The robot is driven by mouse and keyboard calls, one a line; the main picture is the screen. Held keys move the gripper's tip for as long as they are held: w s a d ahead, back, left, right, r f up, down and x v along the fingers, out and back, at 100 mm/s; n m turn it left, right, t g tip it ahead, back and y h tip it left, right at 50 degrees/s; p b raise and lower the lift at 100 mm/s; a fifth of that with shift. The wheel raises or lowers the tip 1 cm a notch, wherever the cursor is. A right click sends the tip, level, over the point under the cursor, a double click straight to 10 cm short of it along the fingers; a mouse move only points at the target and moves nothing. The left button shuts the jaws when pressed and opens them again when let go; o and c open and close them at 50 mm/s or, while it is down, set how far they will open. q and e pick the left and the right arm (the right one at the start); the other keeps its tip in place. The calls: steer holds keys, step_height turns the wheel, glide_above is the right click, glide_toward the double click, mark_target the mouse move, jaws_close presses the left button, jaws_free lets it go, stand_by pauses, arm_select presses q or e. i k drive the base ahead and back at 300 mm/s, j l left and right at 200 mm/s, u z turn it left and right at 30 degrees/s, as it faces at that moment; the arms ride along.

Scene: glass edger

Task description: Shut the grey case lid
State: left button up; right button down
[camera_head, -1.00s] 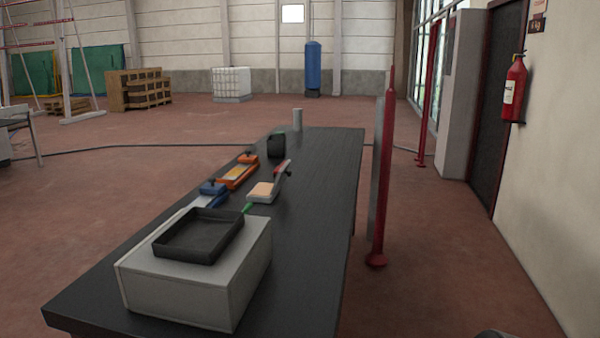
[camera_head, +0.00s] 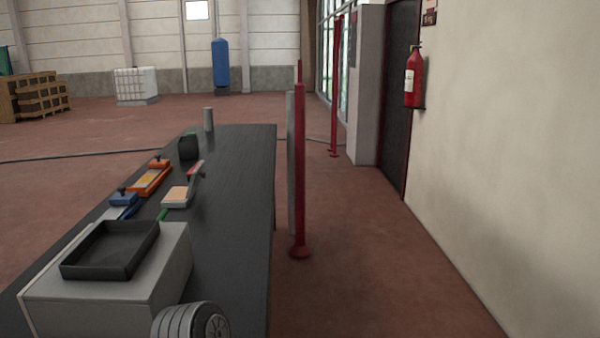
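A light grey box (camera_head: 85,312) stands on the dark workbench at its near end, at the lower left. A shallow black tray (camera_head: 108,252) rests on its top. A thin seam runs down the box's left edge. I cannot tell whether this box is the grey case, and no raised lid shows. Neither of my grippers is in view.
Behind the box on the dark workbench (camera_head: 235,220) lie a blue-handled tool (camera_head: 123,200), an orange tool (camera_head: 150,178), a pale-topped block (camera_head: 176,196), a black item (camera_head: 188,147) and a grey cup (camera_head: 208,119). A red post (camera_head: 299,180) stands right of the bench.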

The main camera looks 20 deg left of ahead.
mark_target(196, 175)
steer(key=i+z, duration=0.2)
steer(key=i, duration=3)
steer(key=u, duration=3.9)
